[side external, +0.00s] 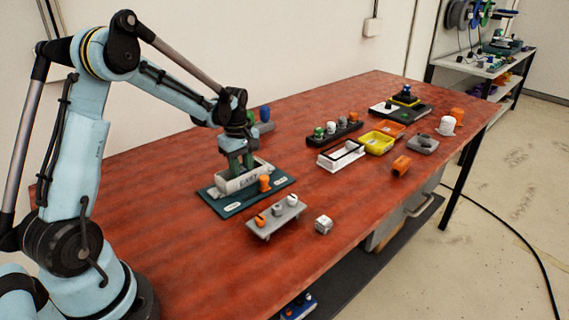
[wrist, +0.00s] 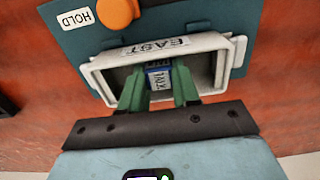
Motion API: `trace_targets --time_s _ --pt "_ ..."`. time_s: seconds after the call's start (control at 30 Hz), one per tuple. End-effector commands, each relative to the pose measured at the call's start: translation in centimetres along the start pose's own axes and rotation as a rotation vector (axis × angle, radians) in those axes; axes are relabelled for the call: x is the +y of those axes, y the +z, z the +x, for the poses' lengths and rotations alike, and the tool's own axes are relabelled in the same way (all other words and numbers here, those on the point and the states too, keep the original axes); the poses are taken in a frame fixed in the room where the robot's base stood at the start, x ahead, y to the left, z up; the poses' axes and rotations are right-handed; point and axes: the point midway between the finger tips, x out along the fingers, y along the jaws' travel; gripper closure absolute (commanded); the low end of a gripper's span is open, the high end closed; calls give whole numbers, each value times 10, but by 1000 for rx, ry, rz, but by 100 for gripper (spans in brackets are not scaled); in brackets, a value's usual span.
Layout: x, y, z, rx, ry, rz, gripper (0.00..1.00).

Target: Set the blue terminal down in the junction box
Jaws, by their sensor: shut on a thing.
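The light grey junction box (side external: 245,181), labelled EAST, sits on a dark teal board (side external: 219,207); the box also shows in the wrist view (wrist: 218,46). My gripper (side external: 236,165) reaches down at the box opening. In the wrist view, its green fingers (wrist: 158,88) are shut on the blue terminal (wrist: 157,75), which has a lettered white label. The terminal is between the box walls as seen from the wrist. Whether it touches the box floor is hidden. In the side view my fingers and the box wall hide the terminal.
An orange knob (wrist: 117,12) stands on the board by a HOLD label. A grey stand (side external: 262,231) with several knobs and a white cube (side external: 323,224) lie in front. A white tray (side external: 341,157), yellow tray (side external: 378,143) and black rack (side external: 348,134) stand right.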

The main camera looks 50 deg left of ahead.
Motion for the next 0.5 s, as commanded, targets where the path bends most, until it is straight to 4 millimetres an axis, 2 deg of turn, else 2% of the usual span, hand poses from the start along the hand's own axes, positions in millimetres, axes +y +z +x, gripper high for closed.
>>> trace_targets --time_s 0.5 --pt "0 0 4 0 0 0 100"
